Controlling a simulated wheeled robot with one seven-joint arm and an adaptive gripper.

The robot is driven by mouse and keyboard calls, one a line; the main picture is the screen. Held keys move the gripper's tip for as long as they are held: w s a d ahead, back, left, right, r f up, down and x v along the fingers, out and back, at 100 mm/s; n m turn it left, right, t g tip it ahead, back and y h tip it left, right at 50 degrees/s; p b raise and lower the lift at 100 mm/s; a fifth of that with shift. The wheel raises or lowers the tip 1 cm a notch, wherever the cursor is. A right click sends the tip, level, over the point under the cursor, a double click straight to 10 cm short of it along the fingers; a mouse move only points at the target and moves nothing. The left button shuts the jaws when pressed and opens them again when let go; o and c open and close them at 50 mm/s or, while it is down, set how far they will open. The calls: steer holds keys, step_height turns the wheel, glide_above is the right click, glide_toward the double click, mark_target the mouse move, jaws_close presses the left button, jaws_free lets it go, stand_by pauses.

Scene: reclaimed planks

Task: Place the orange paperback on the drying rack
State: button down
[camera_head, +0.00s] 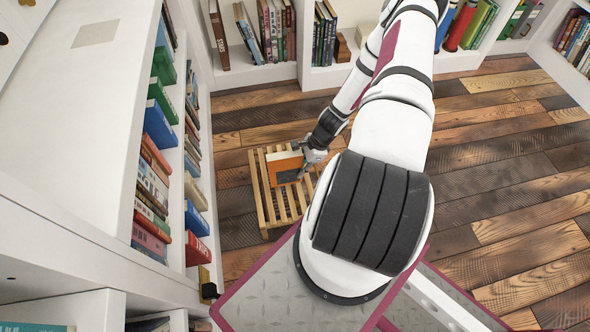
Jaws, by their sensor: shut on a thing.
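The orange paperback (277,162) has an orange top part and a dark patch on its cover. It is over the wooden slatted drying rack (265,205), which stands low on the floor. My gripper (300,165) is shut on the paperback at its right side. From this view I cannot tell whether the paperback touches the slats or is held just above them. My arm comes in from the right and hides the right end of the rack.
White bookshelves with many books (157,126) stand close along the left. More shelves (260,77) run along the back wall. The plank floor (500,190) to the right is clear.

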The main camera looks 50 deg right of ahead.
steer(key=shift+w+d+f+b, duration=0.2)
steer(key=shift+w+f+b, duration=0.55)
steer(key=shift+f, duration=0.2)
steer(key=shift+w+d+f+b, duration=0.15)
steer(key=shift+w+f+b, duration=0.45)
steer(key=shift+w+f, duration=0.3)
steer(key=shift+f, duration=0.2)
steer(key=c, duration=1.3)
jaws_free()
